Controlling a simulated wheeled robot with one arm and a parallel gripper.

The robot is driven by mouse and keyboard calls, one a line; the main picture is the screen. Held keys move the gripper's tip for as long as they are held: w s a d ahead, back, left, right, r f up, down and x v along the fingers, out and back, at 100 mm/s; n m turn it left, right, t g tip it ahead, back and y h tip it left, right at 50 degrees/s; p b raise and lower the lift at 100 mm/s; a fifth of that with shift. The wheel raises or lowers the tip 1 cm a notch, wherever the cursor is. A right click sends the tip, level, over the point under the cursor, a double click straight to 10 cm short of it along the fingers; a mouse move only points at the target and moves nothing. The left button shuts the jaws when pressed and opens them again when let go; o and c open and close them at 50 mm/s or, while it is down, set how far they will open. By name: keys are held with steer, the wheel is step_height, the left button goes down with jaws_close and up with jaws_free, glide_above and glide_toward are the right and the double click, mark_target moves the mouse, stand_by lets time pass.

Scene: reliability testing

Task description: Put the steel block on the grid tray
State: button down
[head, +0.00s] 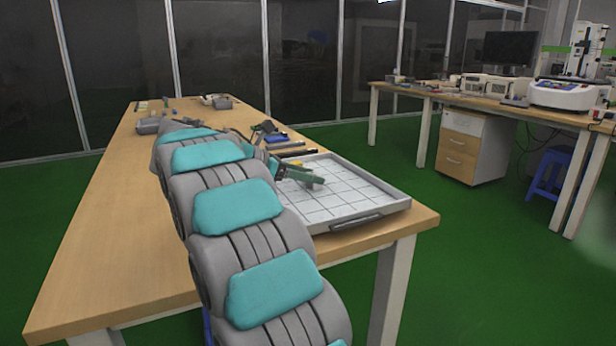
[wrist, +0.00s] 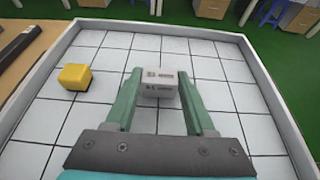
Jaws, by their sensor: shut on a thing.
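The steel block (wrist: 158,87), a small light-grey block with dark markings, is between the green fingertips of my gripper (wrist: 159,92) in the wrist view. My gripper is shut on it, over the grid tray (wrist: 108,117). I cannot tell whether the block touches the tray floor. In the head view my gripper (head: 314,182) is over the left-middle part of the grid tray (head: 355,194), a white tray with dark grid lines and a raised rim. The block is not clearly seen there.
A yellow block (wrist: 76,77) sits on the tray to the left of my gripper. A dark bar (wrist: 18,45) lies on the table outside the tray's left rim. Tools lie farther back on the wooden table (head: 130,230). Most tray squares are clear.

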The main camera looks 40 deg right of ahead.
steer(key=shift+c, duration=1.3)
jaws_free()
steer(key=shift+f, duration=0.1)
steer(key=shift+a+r, duration=0.2)
steer(key=shift+r, duration=0.05)
steer(key=p+v, duration=0.1)
steer(key=v, duration=1)
steer(key=shift+w+a, duration=0.1)
steer(key=shift+a, duration=0.2)
